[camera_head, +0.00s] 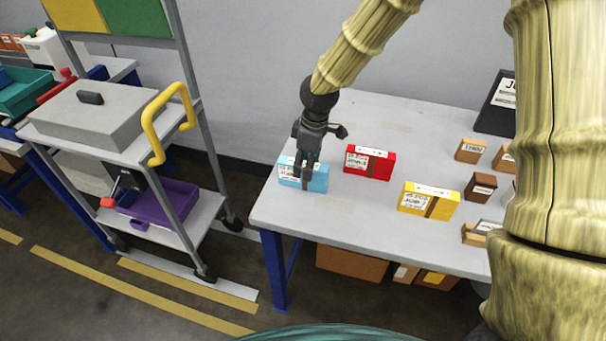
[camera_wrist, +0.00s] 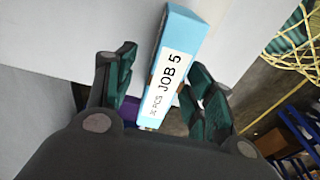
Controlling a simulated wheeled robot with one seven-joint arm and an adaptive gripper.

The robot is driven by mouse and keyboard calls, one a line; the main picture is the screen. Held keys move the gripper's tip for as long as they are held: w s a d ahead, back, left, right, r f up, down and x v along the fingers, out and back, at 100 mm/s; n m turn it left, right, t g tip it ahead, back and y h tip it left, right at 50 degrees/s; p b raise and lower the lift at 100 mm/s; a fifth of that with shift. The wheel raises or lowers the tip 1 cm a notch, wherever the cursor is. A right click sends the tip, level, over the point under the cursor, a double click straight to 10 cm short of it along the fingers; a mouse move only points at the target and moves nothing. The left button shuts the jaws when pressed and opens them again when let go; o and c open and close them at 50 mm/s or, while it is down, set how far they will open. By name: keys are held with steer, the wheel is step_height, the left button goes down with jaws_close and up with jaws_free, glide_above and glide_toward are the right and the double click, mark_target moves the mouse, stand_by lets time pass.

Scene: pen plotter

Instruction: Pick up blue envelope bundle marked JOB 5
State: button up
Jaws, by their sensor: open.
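The blue envelope bundle (camera_head: 317,180) stands near the left end of the grey table, with a white label and a brown band. In the wrist view the bundle (camera_wrist: 183,40) lies between the two fingers, and its label reads JOB 5. My gripper (camera_head: 305,166) is at the bundle from above. In the wrist view my gripper (camera_wrist: 160,88) is open, with one finger on each side of the bundle.
A red bundle (camera_head: 369,162) and a yellow bundle (camera_head: 429,200) stand to the right on the table (camera_head: 345,222). Several small brown boxes (camera_head: 471,150) and a black sign (camera_head: 497,104) are farther right. A cart with a yellow handle (camera_head: 158,125) stands left of the table.

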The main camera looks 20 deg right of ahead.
mark_target(302, 175)
steer(key=f, duration=0.1)
steer(key=a+f, duration=0.1)
steer(key=f, duration=0.1)
steer(key=shift+w+a+f+p, duration=0.1)
steer(key=shift+w+f+p, duration=0.05)
steer(key=shift+f+p, duration=0.15)
steer(key=shift+f, duration=0.65)
steer(key=c, duration=1.2)
